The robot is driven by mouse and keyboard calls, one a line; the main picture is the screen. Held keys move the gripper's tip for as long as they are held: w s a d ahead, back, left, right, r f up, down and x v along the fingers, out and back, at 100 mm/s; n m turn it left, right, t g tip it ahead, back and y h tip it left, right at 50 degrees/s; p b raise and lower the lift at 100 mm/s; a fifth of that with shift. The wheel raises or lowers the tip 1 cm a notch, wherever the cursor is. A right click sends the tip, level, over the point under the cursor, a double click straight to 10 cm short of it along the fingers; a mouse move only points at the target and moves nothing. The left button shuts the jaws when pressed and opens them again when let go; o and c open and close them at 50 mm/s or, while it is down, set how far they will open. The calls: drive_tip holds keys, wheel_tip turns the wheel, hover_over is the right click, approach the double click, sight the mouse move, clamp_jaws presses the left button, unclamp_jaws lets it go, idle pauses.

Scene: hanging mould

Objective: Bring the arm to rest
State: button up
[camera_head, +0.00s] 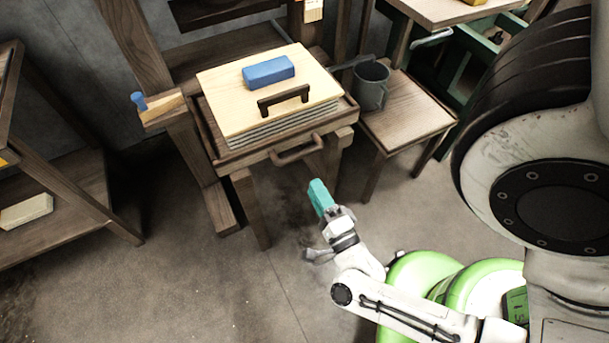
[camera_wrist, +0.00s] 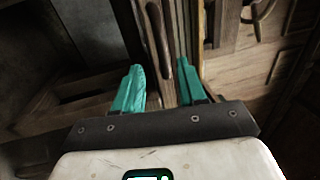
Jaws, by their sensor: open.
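My gripper (camera_head: 319,194) has teal fingers and hangs in the air in front of the wooden stand, near its drawer-like handle. In the wrist view its two fingers (camera_wrist: 160,90) stand apart with nothing between them. The wooden stand's tray (camera_head: 230,157) and a dark handle show beyond the fingers. My arm runs from the lower right, bent at the elbow. The gripper appears apart from the handle in the head view.
A pale board with a dark handle (camera_head: 283,98) lies on the tray, bearing a blue block (camera_head: 268,71). A grey mug (camera_head: 371,87) stands on a side table (camera_head: 412,112). A shelf (camera_head: 75,205) stands left. Floor (camera_head: 200,290) in front is clear.

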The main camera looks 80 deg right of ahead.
drive_tip(key=shift+w, duration=0.1)
drive_tip(key=w+a+r+n+y+p, duration=0.1)
drive_tip(key=w+a+n+y+p, duration=0.2)
drive_tip(key=w+a+n+y, duration=0.35)
drive_tip(key=w+a+r+n+y+p, duration=0.2)
drive_tip(key=w+a+n+y+p, duration=0.15)
drive_tip(key=w+n+y, duration=0.65)
drive_tip(key=s+r+n+g+h+p, duration=0.1)
drive_tip(key=s+r+n+g+p, duration=0.4)
drive_tip(key=s+n+g, duration=0.6)
drive_tip(key=shift+s+r+g, duration=0.4)
drive_tip(key=shift+s+g, duration=0.2)
drive_tip(key=shift+s, duration=0.55)
